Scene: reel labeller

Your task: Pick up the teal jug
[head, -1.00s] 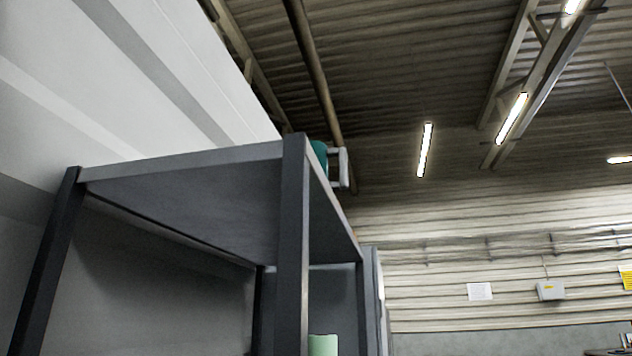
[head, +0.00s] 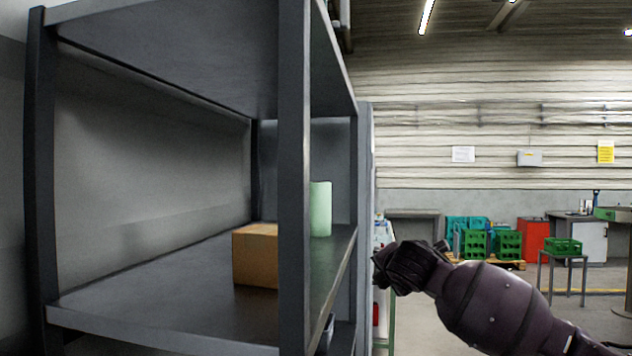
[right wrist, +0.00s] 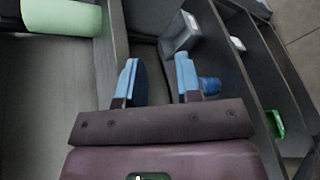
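My right gripper (head: 382,268) is well below the jug, to the right of the shelf unit. In the right wrist view its two blue-tipped fingers (right wrist: 158,80) are apart with nothing held between them. The jug cannot be made out in that view. My left gripper is not in view.
A cardboard box (head: 256,255) and a pale green cylinder (head: 320,209) stand on the middle shelf; the cylinder also shows in the right wrist view (right wrist: 60,16). A dark front post rises close by. Green crates (head: 474,243) and a red cabinet (head: 533,240) are far behind.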

